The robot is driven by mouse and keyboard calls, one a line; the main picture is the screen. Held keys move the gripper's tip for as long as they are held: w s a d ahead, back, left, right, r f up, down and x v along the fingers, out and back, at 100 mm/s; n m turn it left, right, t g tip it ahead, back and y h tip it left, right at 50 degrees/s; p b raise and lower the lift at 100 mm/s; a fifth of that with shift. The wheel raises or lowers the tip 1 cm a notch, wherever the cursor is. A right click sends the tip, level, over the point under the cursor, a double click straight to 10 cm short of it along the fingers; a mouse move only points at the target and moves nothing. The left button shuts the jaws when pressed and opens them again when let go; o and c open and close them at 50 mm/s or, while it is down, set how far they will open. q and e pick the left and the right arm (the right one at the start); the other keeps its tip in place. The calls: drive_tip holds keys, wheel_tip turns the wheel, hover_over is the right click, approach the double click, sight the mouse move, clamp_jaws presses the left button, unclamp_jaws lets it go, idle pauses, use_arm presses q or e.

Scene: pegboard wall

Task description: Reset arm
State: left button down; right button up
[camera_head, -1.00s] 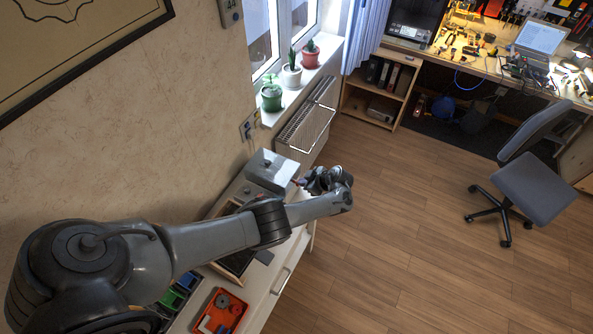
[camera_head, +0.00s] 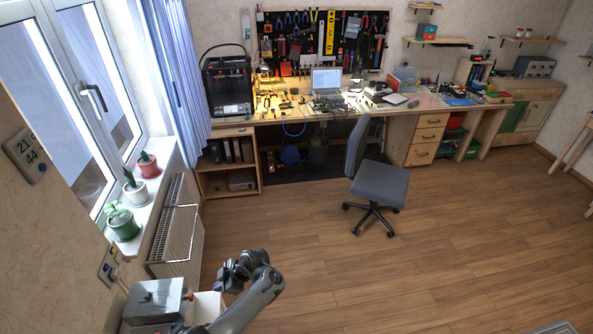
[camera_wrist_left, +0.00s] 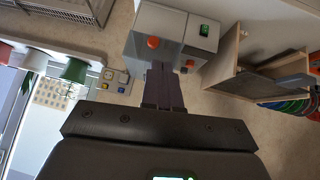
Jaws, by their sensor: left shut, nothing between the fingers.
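My left arm reaches up from the bottom of the head view, its dark wrist bent over beside a grey metal box. My left gripper (camera_wrist_left: 163,88) shows clearly in the left wrist view, its two dark fingers together with nothing between them. The fingers point toward the grey box (camera_wrist_left: 172,32), which has an orange-red knob and a green switch. They overlap its lower edge in the picture; I cannot tell whether they touch it. The same grey box (camera_head: 155,301) is at the lower left of the head view. My right gripper is in neither view.
A radiator (camera_head: 178,232) and a sill with potted plants (camera_head: 123,222) are at the left. A workbench (camera_head: 290,108) with a laptop runs along the back below the pegboard (camera_head: 323,40). An office chair (camera_head: 380,184) stands before it. The wooden floor (camera_head: 430,270) is open.

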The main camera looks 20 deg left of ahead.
use_arm(q)
drive_tip(key=s+d+f+m+t+h+p, duration=0.1)
drive_tip(key=s+d+f+m+h+p, duration=0.15)
drive_tip(key=s+d+m, duration=0.35)
drive_tip(key=s+d+f+m+t+h+p, duration=0.1)
drive_tip(key=s+d+f+m+t+h, duration=0.1)
drive_tip(key=s+d+m+h, duration=0.5)
drive_tip(key=s+d+r+m+t+p, duration=0.1)
drive_tip(key=s+r+m+p, duration=0.1)
drive_tip(key=s+r+m, duration=0.4)
drive_tip(key=s+r+m+t+y+p, duration=0.1)
drive_tip(key=s+r+m, duration=0.5)
drive_tip(key=r, duration=1)
drive_tip(key=shift+s+d+t+p, duration=0.4)
drive_tip(key=shift+s, duration=0.85)
